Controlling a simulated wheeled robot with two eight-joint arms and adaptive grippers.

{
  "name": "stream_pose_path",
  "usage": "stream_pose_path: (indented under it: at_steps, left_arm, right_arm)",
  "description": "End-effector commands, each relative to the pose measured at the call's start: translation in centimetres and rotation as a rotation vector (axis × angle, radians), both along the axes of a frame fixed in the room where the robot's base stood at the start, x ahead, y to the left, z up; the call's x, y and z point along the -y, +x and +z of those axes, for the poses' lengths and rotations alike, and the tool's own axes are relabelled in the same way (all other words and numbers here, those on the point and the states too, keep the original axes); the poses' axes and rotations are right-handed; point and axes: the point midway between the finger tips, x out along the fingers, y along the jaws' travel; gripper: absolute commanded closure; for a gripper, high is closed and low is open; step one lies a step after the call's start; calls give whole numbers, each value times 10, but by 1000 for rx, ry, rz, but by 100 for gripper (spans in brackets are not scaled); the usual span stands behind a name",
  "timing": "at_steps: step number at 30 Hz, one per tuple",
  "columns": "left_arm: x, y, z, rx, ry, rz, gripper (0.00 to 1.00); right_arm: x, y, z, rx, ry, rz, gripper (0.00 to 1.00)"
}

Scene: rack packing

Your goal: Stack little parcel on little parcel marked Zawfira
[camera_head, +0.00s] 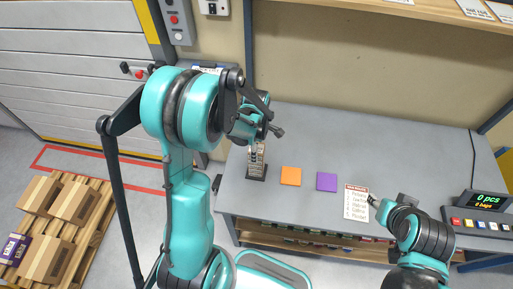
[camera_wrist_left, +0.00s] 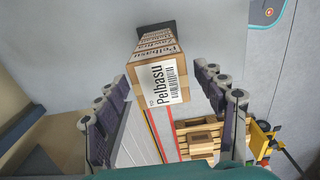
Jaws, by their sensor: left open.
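A stack of little parcels (camera_head: 257,160) stands upright on a dark base on the grey table. In the left wrist view the top parcel (camera_wrist_left: 163,82) carries a white label reading "Pelbasu" with a barcode. Further labels show down the side of the stack; one seems to read "Zawfira". My left gripper (camera_head: 264,132) is above the stack. In the left wrist view its fingers (camera_wrist_left: 160,90) are spread on both sides of the top parcel, with gaps. My right gripper (camera_head: 374,202) is near the table's front edge beside a paper list; its fingers are too small to read.
An orange square (camera_head: 291,176) and a purple square (camera_head: 327,181) lie flat on the table, right of the stack. The paper list (camera_head: 356,203) lies near the front edge. A counter display (camera_head: 482,203) stands at the right. A pallet with boxes (camera_head: 55,215) is on the floor at left.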

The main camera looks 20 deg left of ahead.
Motion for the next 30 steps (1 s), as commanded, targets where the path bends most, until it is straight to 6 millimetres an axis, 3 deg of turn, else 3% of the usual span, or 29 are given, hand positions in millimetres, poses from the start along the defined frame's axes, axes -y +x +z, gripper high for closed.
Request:
stream_pose_path:
  at_steps: [5,15,23,26,30]
  left_arm:
    - [0,0,23,0,0,0,30]
    - [0,0,97,0,0,0,30]
    - [1,-1,124,5,0,-16,30]
    - [4,-7,134,32,5,-95,30]
    - [13,-24,155,111,30,-334,30]
  right_arm:
    - [0,0,8,0,0,0,60]
    - [0,0,22,0,0,0,60]
    - [0,0,26,0,0,0,60]
    - [0,0,26,0,0,0,60]
    - [0,0,25,0,0,0,60]
